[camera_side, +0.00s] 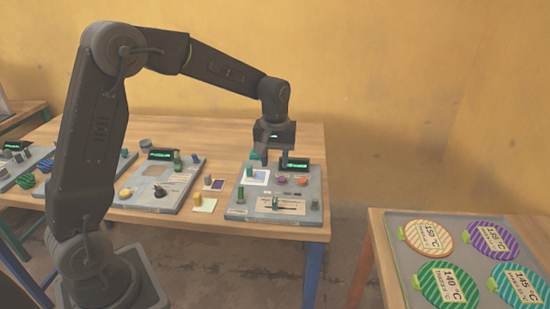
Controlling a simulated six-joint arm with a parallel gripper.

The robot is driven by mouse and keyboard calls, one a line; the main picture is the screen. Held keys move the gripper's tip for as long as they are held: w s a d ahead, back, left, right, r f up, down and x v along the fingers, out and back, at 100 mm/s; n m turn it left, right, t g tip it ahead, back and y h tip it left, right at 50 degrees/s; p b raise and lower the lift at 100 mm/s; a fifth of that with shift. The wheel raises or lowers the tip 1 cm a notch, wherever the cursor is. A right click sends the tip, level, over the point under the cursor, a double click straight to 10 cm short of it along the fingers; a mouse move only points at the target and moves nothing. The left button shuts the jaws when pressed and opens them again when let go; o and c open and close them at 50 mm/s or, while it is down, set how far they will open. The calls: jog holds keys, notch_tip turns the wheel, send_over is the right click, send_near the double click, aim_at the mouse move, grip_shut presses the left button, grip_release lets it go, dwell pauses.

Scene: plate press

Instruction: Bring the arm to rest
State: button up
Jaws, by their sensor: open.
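My gripper (273,156) points down above the back part of the rightmost grey panel (235,211) on the long wooden table. It is open, with its fingers apart over the panel near a white square with a small upright piece (251,171). I cannot tell whether a fingertip touches anything. My arm is raised and bent, reaching from the front left over the table to this panel.
The panel carries a lit display (296,163), purple and orange round knobs, a green post (240,194) and a slider (275,202). More panels stand to the left. At right, a tray (401,222) on another table (377,258) holds several striped, temperature-labelled discs.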

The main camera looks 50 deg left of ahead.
jog(key=shift+r, duration=0.15)
jog(key=s+d+r+m+t, duration=0.2)
jog(key=s+d+r+m, duration=0.15)
jog(key=s+r, duration=0.5)
jog(key=s+d+m+t, duration=0.3)
jog(key=s+d+m, duration=0.1)
jog(key=s, duration=1.1)
jog(key=shift+s+r+m+t, duration=0.2)
jog(key=shift+r+m+t, duration=0.1)
jog(key=shift+m, duration=0.45)
jog(key=shift+d, duration=0.1)
dwell(2.1)
